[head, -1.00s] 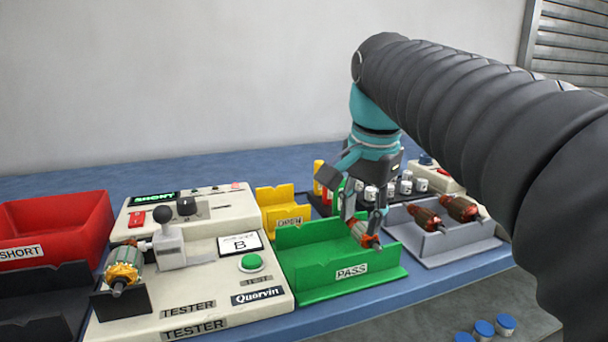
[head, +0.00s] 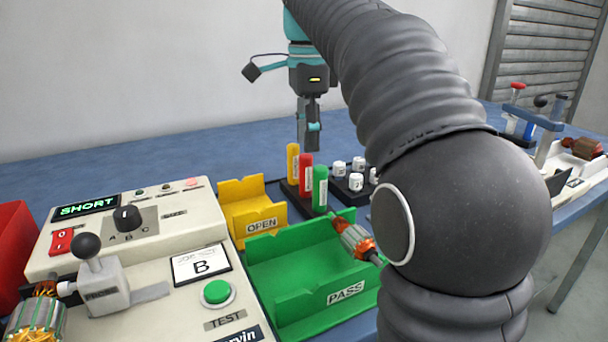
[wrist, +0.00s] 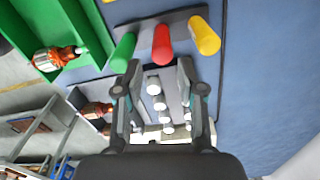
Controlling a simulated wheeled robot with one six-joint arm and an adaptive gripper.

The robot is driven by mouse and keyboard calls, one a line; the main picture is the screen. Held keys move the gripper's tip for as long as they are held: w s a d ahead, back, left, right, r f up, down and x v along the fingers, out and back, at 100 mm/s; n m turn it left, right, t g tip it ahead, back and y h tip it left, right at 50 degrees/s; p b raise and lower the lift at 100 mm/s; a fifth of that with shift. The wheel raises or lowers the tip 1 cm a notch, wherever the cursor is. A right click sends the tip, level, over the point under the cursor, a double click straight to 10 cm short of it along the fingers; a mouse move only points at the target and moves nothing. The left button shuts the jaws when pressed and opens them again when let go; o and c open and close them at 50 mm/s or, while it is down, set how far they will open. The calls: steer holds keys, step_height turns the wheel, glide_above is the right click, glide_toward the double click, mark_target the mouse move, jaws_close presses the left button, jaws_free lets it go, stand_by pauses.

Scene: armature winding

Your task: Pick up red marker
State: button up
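The red marker (head: 305,175) stands upright in a dark holder (head: 287,196), between a yellow marker (head: 292,160) and a green marker (head: 320,187). My gripper (head: 308,142) is above and a little behind the markers in the head view, pointing down, and touches none of them. In the wrist view my gripper (wrist: 159,64) is open, with nothing between its fingers. The red marker (wrist: 162,45) shows just beyond the fingertips there, with the green marker (wrist: 123,52) to its left and the yellow one (wrist: 205,38) to its right.
The green PASS bin (head: 285,285) is in front of the markers, with an armature (head: 356,240) at its right side. A yellow OPEN bin (head: 240,212) is left of the markers. Several white-capped bottles (head: 357,182) stand to their right. The tester (head: 130,265) is at left.

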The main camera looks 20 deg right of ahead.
mark_target(306, 180)
steer(key=shift+w+a+f+b, duration=0.1)
steer(key=shift+f+b, duration=0.35)
steer(key=shift+f, duration=1.95)
steer(key=shift+a+f+b, duration=0.1)
steer(key=shift+f+b, duration=0.3)
steer(key=shift+f, duration=2)
jaws_close()
